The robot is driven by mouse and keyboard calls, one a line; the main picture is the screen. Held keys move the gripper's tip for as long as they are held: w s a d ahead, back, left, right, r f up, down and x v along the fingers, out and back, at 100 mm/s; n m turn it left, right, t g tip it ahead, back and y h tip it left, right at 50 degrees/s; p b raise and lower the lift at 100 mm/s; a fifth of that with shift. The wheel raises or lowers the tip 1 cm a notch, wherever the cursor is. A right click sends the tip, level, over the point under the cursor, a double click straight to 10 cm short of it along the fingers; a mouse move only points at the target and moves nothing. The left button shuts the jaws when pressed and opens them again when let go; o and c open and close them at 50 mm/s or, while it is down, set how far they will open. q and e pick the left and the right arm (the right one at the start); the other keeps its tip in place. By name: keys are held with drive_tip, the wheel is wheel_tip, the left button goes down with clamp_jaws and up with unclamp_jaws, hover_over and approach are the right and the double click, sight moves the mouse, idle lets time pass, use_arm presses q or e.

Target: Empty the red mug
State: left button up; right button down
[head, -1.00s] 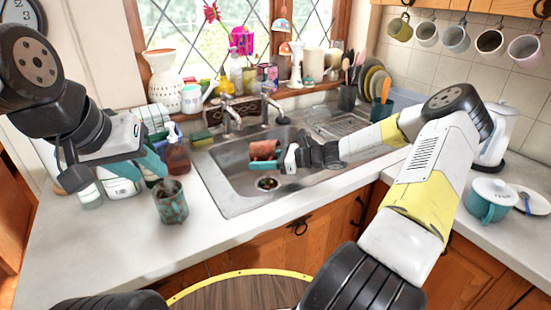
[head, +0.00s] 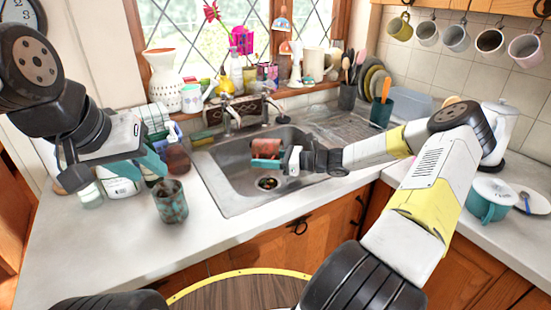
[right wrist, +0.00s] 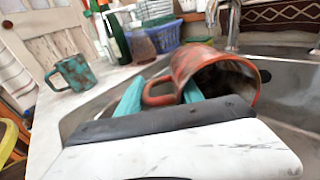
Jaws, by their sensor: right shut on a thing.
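The red mug (head: 267,147), rust-red and worn, is held over the sink (head: 225,178) by my right gripper (head: 266,161). Its teal fingers are shut on the mug. In the right wrist view the red mug (right wrist: 195,62) is tipped well over, its handle between the teal fingers and its mouth facing right, towards the sink basin. The inside looks dark; I cannot tell what is in it. My left gripper (head: 150,165) hangs over the left counter, near a soap bottle; its finger gap is not clear.
A mottled teal mug (head: 170,201) stands on the left counter (head: 110,240), left of the sink. The drain (head: 267,184) lies below the red mug. The tap (head: 231,118) rises behind.

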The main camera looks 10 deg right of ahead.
drive_tip(key=shift+d+r+y, duration=0.1)
drive_tip(key=shift+r+y, duration=0.15)
drive_tip(key=shift+y, duration=0.05)
